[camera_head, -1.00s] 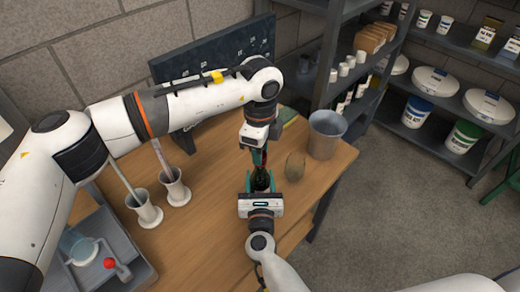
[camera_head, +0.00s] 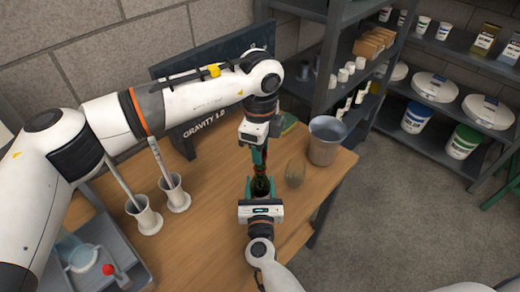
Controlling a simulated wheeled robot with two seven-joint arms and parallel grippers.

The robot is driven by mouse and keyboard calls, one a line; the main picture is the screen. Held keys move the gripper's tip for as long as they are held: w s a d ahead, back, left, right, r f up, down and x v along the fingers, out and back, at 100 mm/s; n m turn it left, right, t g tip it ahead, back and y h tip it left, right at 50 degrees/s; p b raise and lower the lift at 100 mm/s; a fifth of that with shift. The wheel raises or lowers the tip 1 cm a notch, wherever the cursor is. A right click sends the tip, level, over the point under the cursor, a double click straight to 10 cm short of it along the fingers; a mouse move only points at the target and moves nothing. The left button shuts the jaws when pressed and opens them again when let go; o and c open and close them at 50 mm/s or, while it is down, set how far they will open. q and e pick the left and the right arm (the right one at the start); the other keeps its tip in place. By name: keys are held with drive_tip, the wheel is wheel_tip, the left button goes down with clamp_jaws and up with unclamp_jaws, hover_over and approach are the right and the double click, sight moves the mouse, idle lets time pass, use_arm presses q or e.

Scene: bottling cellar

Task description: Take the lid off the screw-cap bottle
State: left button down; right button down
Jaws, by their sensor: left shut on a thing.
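The dark bottle (camera_head: 260,187) stands upright near the table's front right. My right gripper (camera_head: 260,188) comes from below in the picture, its teal fingers on both sides of the bottle's body and seemingly closed on it. My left gripper (camera_head: 259,160) points down over the bottle's top, its fingers shut at the neck end. The lid is hidden between these fingers, and I cannot make out whether it is apart from the bottle.
A grey bucket (camera_head: 327,142) and a brownish rounded object (camera_head: 295,173) stand close on the right. Two pale cylinders (camera_head: 174,195) with rods stand left, beside a grey tray (camera_head: 135,262). A dark panel (camera_head: 200,130) and shelving (camera_head: 312,65) stand behind.

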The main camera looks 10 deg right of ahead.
use_arm(q)
wheel_tip(320, 180, up, 3)
drive_tip(key=shift+r, duration=0.15)
use_arm(e)
drive_tip(key=c, duration=0.6)
unclamp_jaws()
